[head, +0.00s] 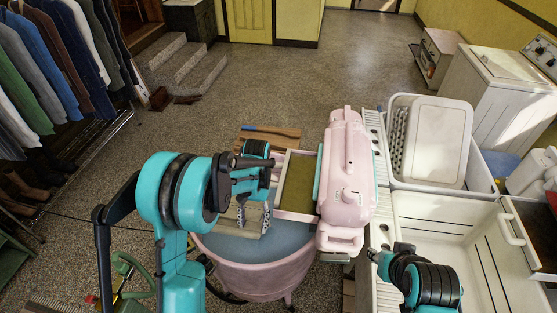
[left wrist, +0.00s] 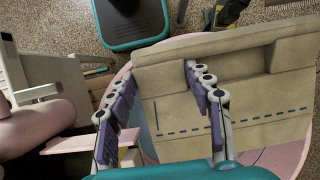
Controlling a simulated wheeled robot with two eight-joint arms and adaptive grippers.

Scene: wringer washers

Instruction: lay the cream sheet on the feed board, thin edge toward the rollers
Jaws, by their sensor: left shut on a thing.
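The cream sheet (head: 246,222) hangs in my left gripper (head: 254,196) over the pink wash tub (head: 265,281), left of the wringer. It fills much of the left wrist view (left wrist: 255,85), with dark blue dashes along its near part. My left gripper's fingers (left wrist: 165,108) are shut on it. The feed board (head: 297,184), with an olive surface and pale rim, lies between the sheet and the pink wringer head (head: 345,185). The sheet appears apart from the board. The rollers are mostly hidden by the wringer head. My right gripper (head: 383,258) is by the white sink; its fingers are unclear.
Right of the wringer stand a white basket (head: 430,140) and a white double sink (head: 450,225). A wooden board with a blue strip (head: 270,134) lies behind the tub. Clothes (head: 60,60) hang at left. The floor beyond is open.

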